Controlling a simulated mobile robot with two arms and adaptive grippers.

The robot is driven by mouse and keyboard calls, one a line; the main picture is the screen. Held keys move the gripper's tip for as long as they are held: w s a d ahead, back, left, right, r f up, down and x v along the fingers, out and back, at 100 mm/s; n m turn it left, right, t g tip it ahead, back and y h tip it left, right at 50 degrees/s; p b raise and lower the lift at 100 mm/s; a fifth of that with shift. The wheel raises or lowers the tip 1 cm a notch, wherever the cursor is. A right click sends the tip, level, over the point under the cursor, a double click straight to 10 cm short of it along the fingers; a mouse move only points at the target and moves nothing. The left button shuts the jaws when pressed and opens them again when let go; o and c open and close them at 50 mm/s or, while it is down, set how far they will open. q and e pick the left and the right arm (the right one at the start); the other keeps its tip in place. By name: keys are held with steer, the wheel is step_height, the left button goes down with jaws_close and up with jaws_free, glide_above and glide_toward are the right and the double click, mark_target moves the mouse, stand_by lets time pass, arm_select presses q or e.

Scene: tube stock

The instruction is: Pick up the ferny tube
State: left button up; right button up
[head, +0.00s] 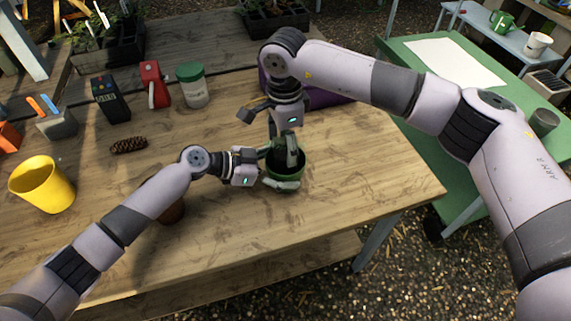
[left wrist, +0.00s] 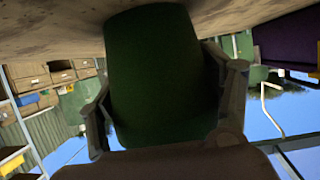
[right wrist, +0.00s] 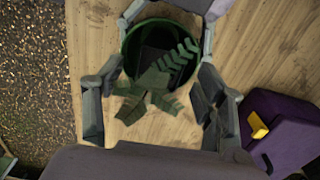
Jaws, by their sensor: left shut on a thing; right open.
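A dark green pot (head: 300,163) stands on the wooden table near its front edge. My left gripper (head: 278,170) is shut on the pot from the left; the pot fills the space between its fingers in the left wrist view (left wrist: 155,80). The ferny tube shows as green fern leaves (right wrist: 158,90) in the pot's mouth in the right wrist view; its lower part is hidden in the dark pot. My right gripper (head: 287,150) points down over the pot. Its fingers are open on either side of the leaves; I cannot tell whether they touch them.
A purple box (head: 325,92) stands behind the right gripper. A yellow cup (head: 42,184), a pine cone (head: 128,145), a green-lidded jar (head: 192,86) and a red object (head: 154,85) stand to the left. The table's right front is clear.

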mark_target(285, 151)
step_height(285, 151, down, 3)
steer(key=shift+d+f, duration=0.1)
jaws_close()
stand_by(0.8)
